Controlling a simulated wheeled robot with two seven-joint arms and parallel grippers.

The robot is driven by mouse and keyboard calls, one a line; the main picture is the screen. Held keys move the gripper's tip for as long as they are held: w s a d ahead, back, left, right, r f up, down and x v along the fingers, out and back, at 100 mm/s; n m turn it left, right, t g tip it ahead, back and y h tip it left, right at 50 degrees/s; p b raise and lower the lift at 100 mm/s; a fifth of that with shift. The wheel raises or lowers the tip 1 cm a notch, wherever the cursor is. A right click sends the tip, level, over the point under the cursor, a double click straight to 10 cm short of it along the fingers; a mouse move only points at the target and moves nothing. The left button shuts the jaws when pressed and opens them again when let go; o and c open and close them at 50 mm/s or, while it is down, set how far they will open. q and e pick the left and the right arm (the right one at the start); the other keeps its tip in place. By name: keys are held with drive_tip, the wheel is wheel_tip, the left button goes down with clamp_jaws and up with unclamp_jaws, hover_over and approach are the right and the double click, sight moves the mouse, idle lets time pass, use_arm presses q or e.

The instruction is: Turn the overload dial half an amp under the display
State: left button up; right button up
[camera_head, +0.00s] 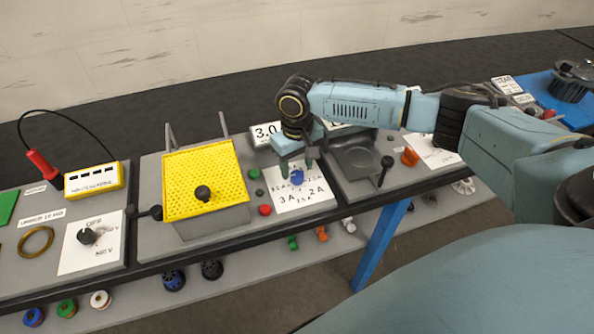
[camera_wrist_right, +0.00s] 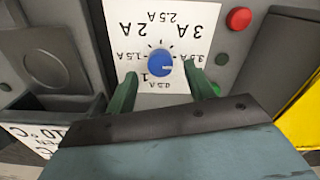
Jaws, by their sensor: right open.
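The blue overload dial (camera_head: 297,177) sits on a white scale plate (camera_head: 318,201) marked in amps. In the right wrist view the dial (camera_wrist_right: 160,62) shows a pale mark pointing right, roughly toward the 3.5 A label; the exact setting is hard to read. The display (camera_head: 264,133) reads "3.0" in the part that shows; my right arm hides its right end. My right gripper (camera_head: 297,167) is open over the dial, with its green fingers on either side and gaps visible between them and the knob. My left gripper is out of view.
A red button (camera_head: 265,210) and green buttons sit left of the scale plate. A yellow perforated guard (camera_head: 203,178) stands further left. A dark tray (camera_head: 356,157) with a black lever (camera_head: 385,168) and an orange knob (camera_head: 409,157) are to the right.

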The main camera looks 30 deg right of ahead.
sight(297, 178)
drive_tip(key=shift+f, duration=1.3)
